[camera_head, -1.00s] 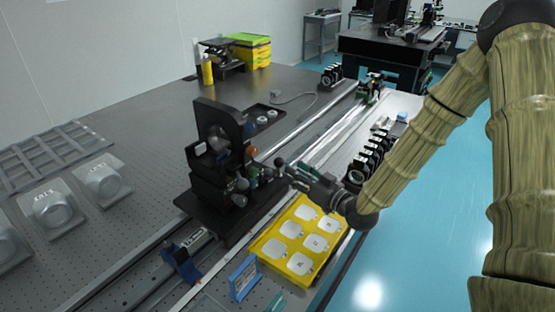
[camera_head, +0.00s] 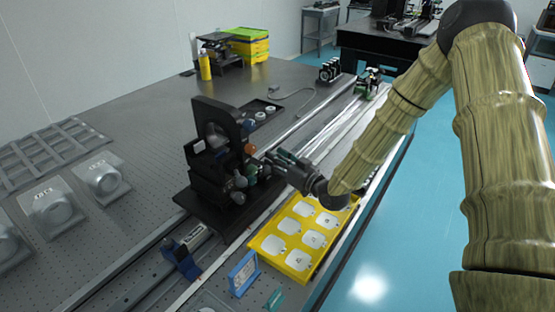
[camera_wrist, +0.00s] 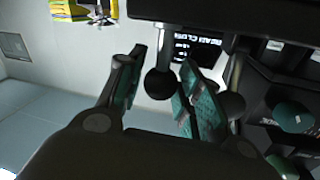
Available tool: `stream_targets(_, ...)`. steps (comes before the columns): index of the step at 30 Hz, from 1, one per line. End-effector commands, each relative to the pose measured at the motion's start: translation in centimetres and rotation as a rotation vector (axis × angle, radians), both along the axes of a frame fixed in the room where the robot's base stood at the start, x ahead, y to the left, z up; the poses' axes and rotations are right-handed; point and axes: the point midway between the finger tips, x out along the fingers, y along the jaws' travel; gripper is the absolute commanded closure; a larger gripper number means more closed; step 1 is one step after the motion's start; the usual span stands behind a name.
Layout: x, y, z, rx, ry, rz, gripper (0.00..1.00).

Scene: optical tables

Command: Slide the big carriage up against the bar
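The big carriage (camera_head: 202,178) is a tall black stage with an upright plate and side knobs, on the rail along the table. My gripper (camera_head: 265,163) is at its right side, near the knobs. In the wrist view my gripper (camera_wrist: 165,82) is open, its green-padded fingers spread apart. A black ball knob (camera_wrist: 159,84) on a thin pale stem shows between the fingers; I cannot tell whether they touch it. A blue piece (camera_head: 181,261) sits at the rail in front of the carriage, with a gap between; I cannot tell whether it is the bar.
A yellow tray (camera_head: 253,244) with white pieces lies right of the rail, below my gripper. A blue-framed sign (camera_head: 243,273) stands near it. Grey domed blocks (camera_head: 104,178) stand at left. The rail (camera_head: 318,118) beyond the carriage looks clear up to small mounts.

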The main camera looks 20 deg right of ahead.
Motion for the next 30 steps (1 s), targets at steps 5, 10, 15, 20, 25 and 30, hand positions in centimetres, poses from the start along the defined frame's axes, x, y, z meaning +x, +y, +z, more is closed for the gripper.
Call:
stream_targets(5, 0.0, 0.0, 0.0, 0.000, 0.000, 0.000, 1.00)
stream_targets(10, -0.1, 0.1, -0.1, 0.000, 0.000, 0.000, 1.00)
stream_targets(15, -1.1, 1.3, -0.2, 0.001, 0.000, 0.002, 1.00)
stream_targets(20, -1.1, 1.4, 0.0, 0.000, 0.000, 0.000, 1.00)
stream_targets(25, -1.1, 1.4, 0.0, 0.000, 0.000, 0.000, 0.62)
stream_targets(30, -1.1, 1.4, 0.0, 0.000, 0.000, 0.000, 0.62)
